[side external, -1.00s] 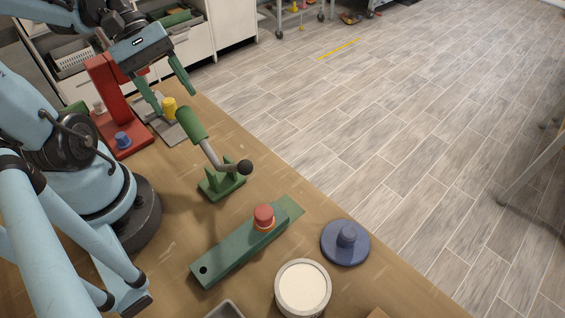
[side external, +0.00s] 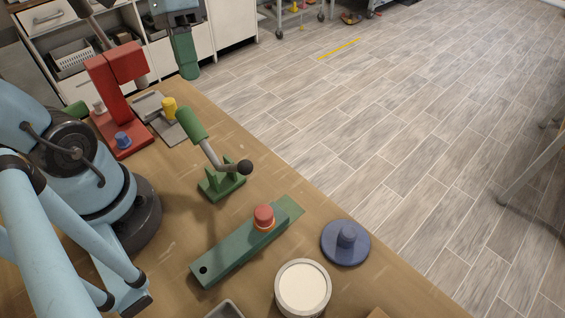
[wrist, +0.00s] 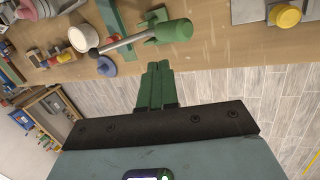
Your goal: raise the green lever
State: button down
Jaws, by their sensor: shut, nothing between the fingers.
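The green lever (side external: 193,124) stands on the wooden table in the side view. Its thick green handle tilts up toward the upper left, and a grey bent rod ends in a black ball (side external: 245,167). Its green base (side external: 222,185) sits flat on the table. In the wrist view, the lever's green handle (wrist: 173,30) lies just beyond the fingertips, apart from them. My gripper (side external: 186,70) is raised at the top of the side view, beyond the lever and clear of it. Its green fingers are together and empty, as the wrist view (wrist: 158,68) also shows.
A red press (side external: 118,95) and a yellow-knobbed plate (side external: 169,106) stand left of the lever. A green bar with a red button (side external: 264,214), a blue knob disc (side external: 346,240) and a white round tub (side external: 303,287) sit nearer.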

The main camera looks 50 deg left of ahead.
jog(key=d+r+m+y, duration=0.35)
jog(key=r+m, duration=0.25)
jog(key=m, duration=1.1)
send_over(197, 123)
jog(key=d, duration=0.1)
jog(key=shift+t, duration=0.3)
jog(key=f, duration=1)
jog(key=shift+w+f, duration=0.3)
jog(key=shift+w, duration=0.1)
jog(key=shift+s+a+f, duration=0.2)
jog(key=shift+a+f, duration=0.3)
jog(key=shift+f, duration=0.15)
